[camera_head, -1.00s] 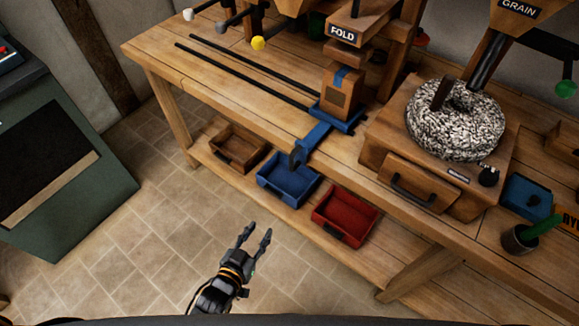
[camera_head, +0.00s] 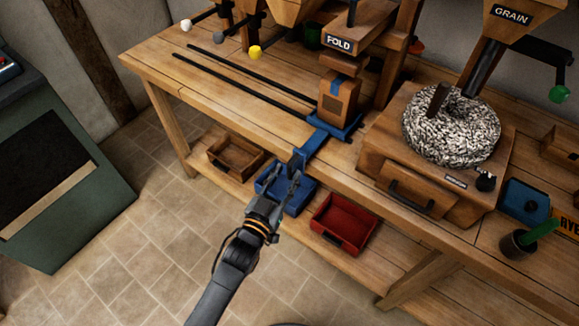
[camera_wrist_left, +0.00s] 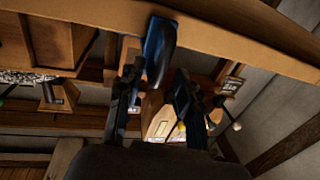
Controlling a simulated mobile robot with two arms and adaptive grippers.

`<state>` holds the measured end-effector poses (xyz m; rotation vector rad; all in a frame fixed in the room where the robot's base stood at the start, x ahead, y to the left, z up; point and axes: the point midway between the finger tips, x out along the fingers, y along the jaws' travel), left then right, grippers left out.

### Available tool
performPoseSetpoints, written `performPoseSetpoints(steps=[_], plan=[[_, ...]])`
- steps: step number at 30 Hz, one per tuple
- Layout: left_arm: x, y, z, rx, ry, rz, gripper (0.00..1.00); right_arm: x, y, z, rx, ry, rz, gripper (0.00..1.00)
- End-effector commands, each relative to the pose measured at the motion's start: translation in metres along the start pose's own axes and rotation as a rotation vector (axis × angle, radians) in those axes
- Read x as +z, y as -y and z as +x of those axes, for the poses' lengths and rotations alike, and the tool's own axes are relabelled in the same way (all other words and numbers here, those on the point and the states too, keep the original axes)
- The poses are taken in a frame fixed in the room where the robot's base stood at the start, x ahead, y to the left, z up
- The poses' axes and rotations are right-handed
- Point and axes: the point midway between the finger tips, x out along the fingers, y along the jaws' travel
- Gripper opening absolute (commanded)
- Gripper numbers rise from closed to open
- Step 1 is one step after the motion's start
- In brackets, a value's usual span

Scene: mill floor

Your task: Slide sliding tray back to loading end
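The blue sliding tray (camera_head: 340,124) sits at the right end of two dark rails (camera_head: 240,88), under the FOLD press. A brown bag (camera_head: 338,98) with a blue stripe stands upright on it. The tray's blue handle (camera_head: 302,160) reaches over the bench's front edge. My left gripper (camera_head: 284,186) is open, just in front of and below the handle. In the left wrist view the blue handle (camera_wrist_left: 159,48) shows between the spread fingers of the gripper (camera_wrist_left: 155,95); I cannot tell whether they touch it. My right gripper is not in view.
A brown bin (camera_head: 235,155), a blue bin (camera_head: 296,200) and a red bin (camera_head: 344,222) sit on the lower shelf, the blue one behind my gripper. A mill with a round stone (camera_head: 452,128) stands right of the tray. The bench top left of the tray is clear.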

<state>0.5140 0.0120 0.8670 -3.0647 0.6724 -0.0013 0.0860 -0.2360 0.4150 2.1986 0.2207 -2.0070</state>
Motion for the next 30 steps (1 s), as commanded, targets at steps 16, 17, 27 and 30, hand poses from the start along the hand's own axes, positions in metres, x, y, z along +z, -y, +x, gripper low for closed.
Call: performPoseSetpoints(steps=[16,17,27,30], plan=[[0.0,0.0,0.029,0.0,0.001,0.0,0.36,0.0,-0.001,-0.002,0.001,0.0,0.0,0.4],[0.0,0.0,0.029,0.0,0.001,0.0,0.36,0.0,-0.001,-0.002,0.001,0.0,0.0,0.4],[0.0,0.0,0.028,0.0,0.001,0.0,0.0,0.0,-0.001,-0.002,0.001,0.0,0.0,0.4],[0.001,0.0,0.028,0.0,0.001,0.0,0.0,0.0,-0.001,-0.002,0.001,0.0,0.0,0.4]])
